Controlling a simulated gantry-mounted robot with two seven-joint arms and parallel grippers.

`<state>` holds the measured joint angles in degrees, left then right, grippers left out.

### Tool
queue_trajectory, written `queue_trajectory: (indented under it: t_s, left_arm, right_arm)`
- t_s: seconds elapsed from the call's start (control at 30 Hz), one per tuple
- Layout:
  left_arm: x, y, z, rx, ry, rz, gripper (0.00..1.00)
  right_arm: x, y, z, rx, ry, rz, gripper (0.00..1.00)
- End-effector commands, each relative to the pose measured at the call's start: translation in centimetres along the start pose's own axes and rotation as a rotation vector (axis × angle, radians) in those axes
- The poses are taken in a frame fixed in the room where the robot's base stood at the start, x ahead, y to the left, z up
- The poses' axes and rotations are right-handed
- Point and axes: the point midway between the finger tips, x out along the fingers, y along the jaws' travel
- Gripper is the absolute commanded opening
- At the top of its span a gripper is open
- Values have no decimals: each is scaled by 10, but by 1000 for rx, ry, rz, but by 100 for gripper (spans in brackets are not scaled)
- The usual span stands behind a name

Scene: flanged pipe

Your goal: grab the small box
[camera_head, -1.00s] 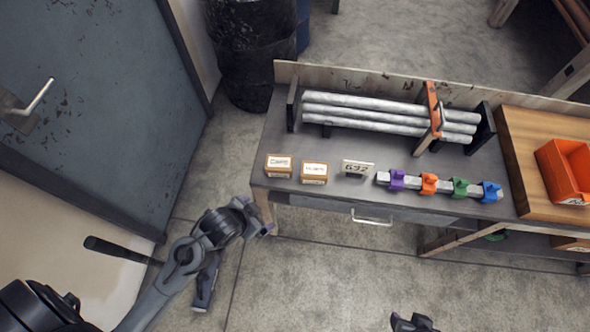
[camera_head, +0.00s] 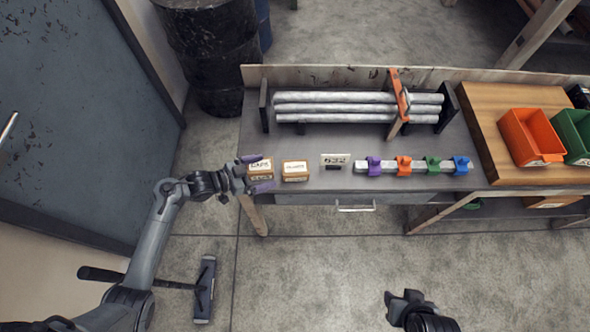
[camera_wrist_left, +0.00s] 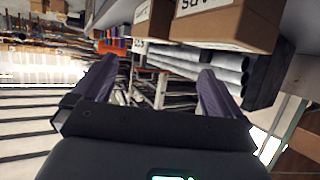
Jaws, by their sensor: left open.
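Two small tan boxes with white labels stand near the left front corner of the workbench: a left box (camera_head: 260,169) and a right box (camera_head: 295,171). My left gripper (camera_head: 256,174) is open at the left box, one finger towards its back and one towards its front. In the left wrist view, its fingers (camera_wrist_left: 155,80) are spread with nothing clasped. The nearer box (camera_wrist_left: 225,24) there sits above the right finger, and the other box (camera_wrist_left: 153,18) is behind it. My right gripper (camera_head: 405,303) is low in the head view, away from the bench; its jaws are unclear.
On the workbench (camera_head: 225,138) are a number sign (camera_head: 334,160), a bar with coloured clips (camera_head: 390,167) and a rack of pipes (camera_head: 350,108). Orange (camera_head: 530,137) and green bins sit on the right. A black drum (camera_head: 212,55) stands behind left.

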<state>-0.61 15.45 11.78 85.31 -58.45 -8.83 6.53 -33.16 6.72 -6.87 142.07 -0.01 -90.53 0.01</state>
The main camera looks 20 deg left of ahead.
Motion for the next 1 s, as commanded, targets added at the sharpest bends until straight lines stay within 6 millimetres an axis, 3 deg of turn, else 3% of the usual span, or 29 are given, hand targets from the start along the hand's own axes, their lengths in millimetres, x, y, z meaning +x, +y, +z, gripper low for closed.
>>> queue_trajectory:
  t_s: [0.3,0.57,0.8,1.0]
  left_arm:
    - [42,1,0,-3,8,6,100]
    - [56,2,0,-3,7,5,100]
    - [86,7,2,-3,8,5,100]
    - [100,7,1,-1,5,4,100]
  right_arm:
    - [8,-1,3,1,-1,-2,43]
    - [10,0,4,0,-2,0,43]
    - [17,0,7,-5,-3,3,43]
    - [19,1,8,-7,-3,5,43]
